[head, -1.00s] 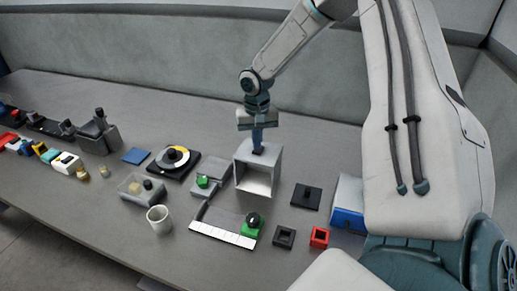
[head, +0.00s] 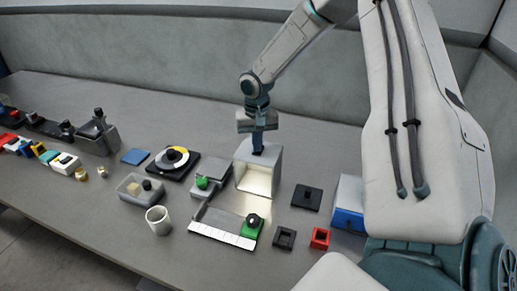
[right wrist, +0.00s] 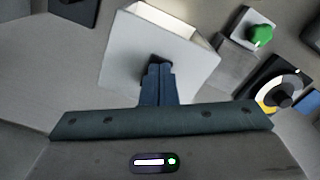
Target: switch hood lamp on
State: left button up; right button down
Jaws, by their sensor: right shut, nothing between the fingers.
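The hood (head: 274,158) is a light grey box with an open front, standing on the table in the middle of the head view. Its inside (head: 257,181) glows with warm light, so the lamp is lit. My right gripper (head: 258,150) is shut and empty, pointing down with its fingertips at the hood's top. In the right wrist view the shut fingers (right wrist: 158,85) cover most of a small dark switch on the hood's top (right wrist: 125,60). I cannot tell whether they still touch it. My left gripper is not in view.
Left of the hood are a green-knobbed grey unit (head: 209,176) and a black-and-yellow dial (head: 174,159). In front lie a white ruled strip (head: 215,235) and a green block (head: 251,228). A black plate (head: 306,197) and a blue-fronted box (head: 347,212) stand at right.

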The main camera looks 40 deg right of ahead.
notch_tip(320, 180, up, 7)
jog(key=p, duration=0.3)
dwell(0.4)
jog(key=shift+f, duration=0.15)
dwell(0.3)
